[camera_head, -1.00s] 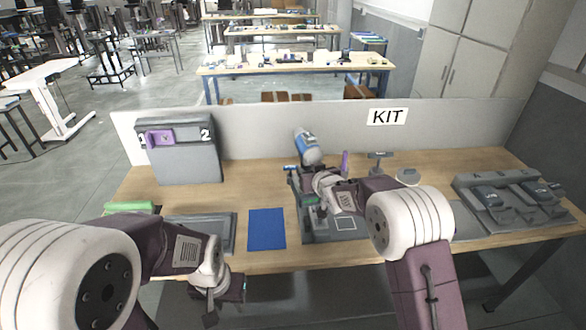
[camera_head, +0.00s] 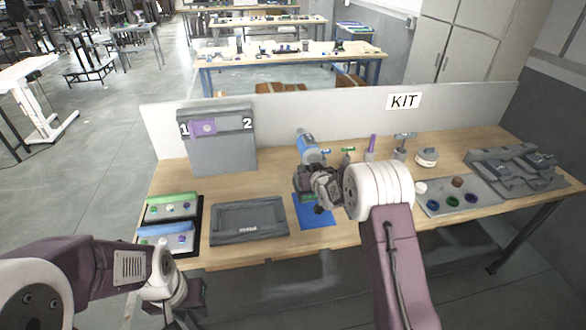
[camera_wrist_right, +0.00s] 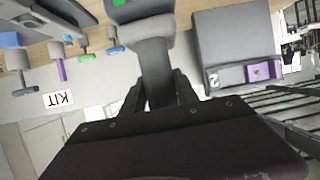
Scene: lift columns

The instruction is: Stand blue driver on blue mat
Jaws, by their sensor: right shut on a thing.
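The blue driver (camera_head: 307,146), a grey and blue power tool, is upright over the far part of the blue mat (camera_head: 318,216) in the head view. My right gripper (camera_head: 312,182) is shut on its grey handle, which shows between the fingers in the right wrist view (camera_wrist_right: 154,62). The driver's grey base (camera_wrist_right: 135,12) with a green mark is at the top of that view.
A dark grey tray (camera_head: 248,220) lies left of the mat, with green and blue boxes (camera_head: 170,208) beyond. A grey cabinet (camera_head: 220,150) stands behind. Small tools, including a purple one (camera_head: 371,146), stand right of the driver. A parts tray (camera_head: 455,198) is farther right.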

